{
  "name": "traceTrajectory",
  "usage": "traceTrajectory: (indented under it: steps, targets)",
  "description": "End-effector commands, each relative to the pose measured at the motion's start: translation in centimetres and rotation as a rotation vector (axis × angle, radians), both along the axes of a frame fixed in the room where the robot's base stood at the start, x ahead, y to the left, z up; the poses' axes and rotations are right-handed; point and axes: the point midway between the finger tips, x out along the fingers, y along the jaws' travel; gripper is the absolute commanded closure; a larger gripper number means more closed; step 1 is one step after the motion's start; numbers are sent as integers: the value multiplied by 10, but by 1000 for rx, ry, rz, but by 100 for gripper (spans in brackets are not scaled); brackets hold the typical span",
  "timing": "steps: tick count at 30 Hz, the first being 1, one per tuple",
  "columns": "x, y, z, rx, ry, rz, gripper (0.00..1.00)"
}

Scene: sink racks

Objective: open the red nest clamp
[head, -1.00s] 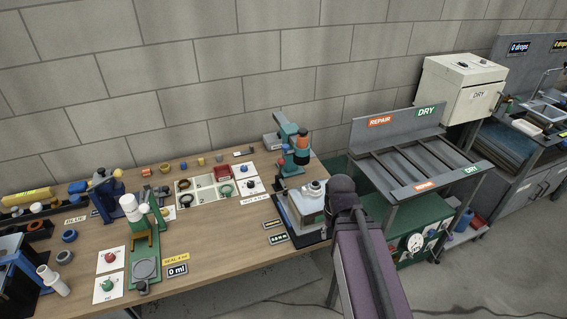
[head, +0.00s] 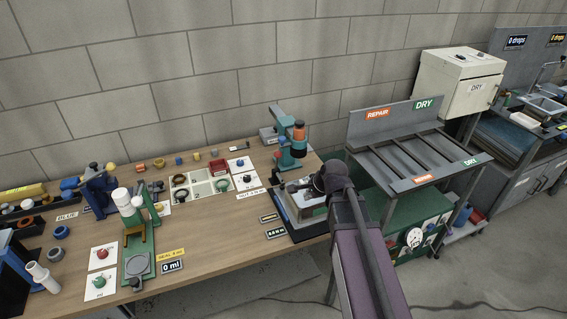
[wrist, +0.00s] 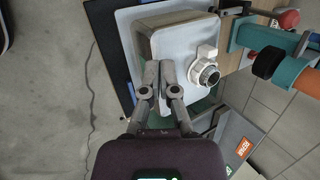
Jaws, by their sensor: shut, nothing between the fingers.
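A small red rounded part (wrist: 289,19) shows at the top right of the wrist view, beside the teal press (wrist: 270,40); it may be the red nest clamp, but I cannot tell its state. In the head view my arm mostly hides the fingers.
The grey-white box (wrist: 185,45) has a white round fitting (wrist: 206,70) right of my fingers; touching cannot be judged. A grey REPAIR/DRY rack (head: 410,155) stands right of the bench. A green fixture (head: 138,250) is at the left. Bare bench (head: 215,230) lies between.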

Motion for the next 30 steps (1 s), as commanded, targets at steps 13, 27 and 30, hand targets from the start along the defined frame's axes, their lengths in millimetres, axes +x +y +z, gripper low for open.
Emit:
traceTrajectory:
  steps: [13, 27, 30]
  targets:
    - [72, 11, 7, 497, 9, -604, 100]
    - [117, 10, 21, 926, 87, -1003, 100]
    - [118, 10, 22, 944, 91, -1019, 100]
